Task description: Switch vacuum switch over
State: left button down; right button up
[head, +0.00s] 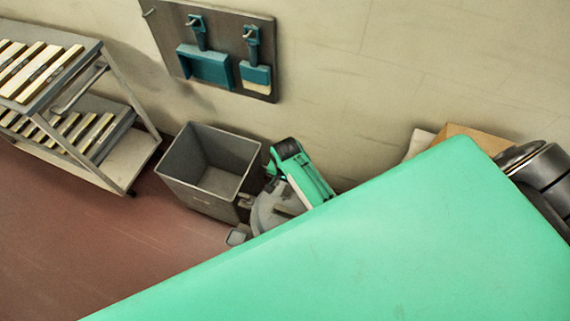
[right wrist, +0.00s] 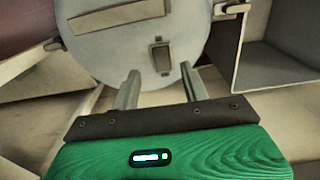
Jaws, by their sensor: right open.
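A pale grey round drum, which looks like the vacuum (right wrist: 130,40), fills the upper middle of the right wrist view. A small upright rectangular switch (right wrist: 160,55) sits on its face. In the head view the vacuum (head: 268,216) stands on the floor, partly hidden. My right gripper (right wrist: 160,72) is open, its two fingertips apart on either side of the switch's lower end; contact cannot be told. In the head view the right gripper (head: 273,184) is over the vacuum, its fingers hard to make out. My left gripper is not in view.
A grey open bin (head: 208,172) stands beside the vacuum; it also shows in the right wrist view (right wrist: 285,65). A shelf cart (head: 139,170) is at left. A wall board (head: 223,58) holds teal tools. A large green surface hides the lower right. Red floor is clear at lower left.

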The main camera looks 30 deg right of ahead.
aim_at(286, 194)
notch_tip(286, 194, down, 6)
jog(key=shift+r, duration=0.2)
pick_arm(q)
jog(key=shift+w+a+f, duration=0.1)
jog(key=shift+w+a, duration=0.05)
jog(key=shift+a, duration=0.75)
pick_arm(e)
jog(key=shift+f, duration=0.7)
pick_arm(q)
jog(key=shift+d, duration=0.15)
